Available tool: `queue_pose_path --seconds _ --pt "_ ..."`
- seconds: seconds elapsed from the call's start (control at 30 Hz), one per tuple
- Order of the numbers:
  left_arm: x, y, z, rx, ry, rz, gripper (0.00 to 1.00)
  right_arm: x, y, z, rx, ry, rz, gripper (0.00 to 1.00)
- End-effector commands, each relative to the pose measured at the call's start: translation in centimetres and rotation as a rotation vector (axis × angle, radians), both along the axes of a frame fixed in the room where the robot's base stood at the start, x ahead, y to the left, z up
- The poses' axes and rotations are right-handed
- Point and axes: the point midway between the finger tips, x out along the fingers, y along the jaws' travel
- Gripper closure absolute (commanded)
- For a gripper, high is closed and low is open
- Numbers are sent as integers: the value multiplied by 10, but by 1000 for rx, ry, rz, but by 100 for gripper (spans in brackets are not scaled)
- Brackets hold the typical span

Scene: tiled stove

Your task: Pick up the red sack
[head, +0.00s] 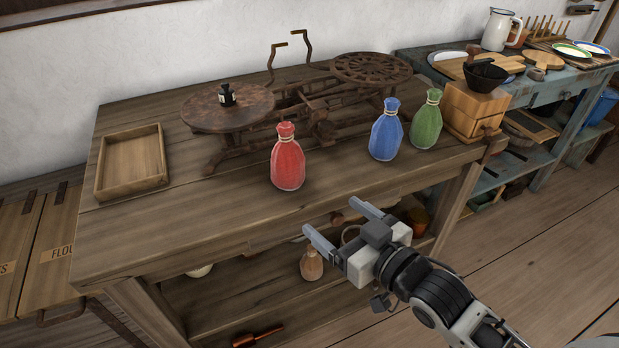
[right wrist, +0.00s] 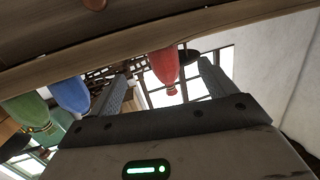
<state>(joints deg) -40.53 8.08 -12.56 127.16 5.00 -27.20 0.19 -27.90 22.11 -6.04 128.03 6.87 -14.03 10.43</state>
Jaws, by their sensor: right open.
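The red sack (head: 288,160) stands upright on the wooden table (head: 225,214), near its front edge and in front of the balance scale. It has a tied neck at the top. My right gripper (head: 336,217) is open and empty in front of the table edge, to the lower right of the red sack and apart from it. In the right wrist view the red sack (right wrist: 163,66) shows beyond the fingers, roughly between them, with the picture turned over. My left gripper is not in view.
A blue sack (head: 385,134) and a green sack (head: 427,122) stand right of the red one. The iron scale (head: 315,108) is close behind. A wooden tray (head: 132,187) lies at left. A wooden grinder (head: 474,110) stands at the table's right end.

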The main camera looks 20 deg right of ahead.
Motion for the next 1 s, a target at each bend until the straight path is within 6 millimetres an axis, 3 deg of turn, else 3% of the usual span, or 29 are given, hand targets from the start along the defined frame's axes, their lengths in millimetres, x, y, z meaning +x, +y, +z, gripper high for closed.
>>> queue_pose_path --seconds 0.03,0.2,0.6,1.0 --pt "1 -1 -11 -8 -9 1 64 7 -4 6 4 -64 12 17" --pt "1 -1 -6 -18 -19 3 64 26 -6 32 26 -141 23 17" --pt "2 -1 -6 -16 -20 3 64 100 18 32 24 -133 21 17" --pt "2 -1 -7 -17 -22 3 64 136 35 33 25 -133 22 17"
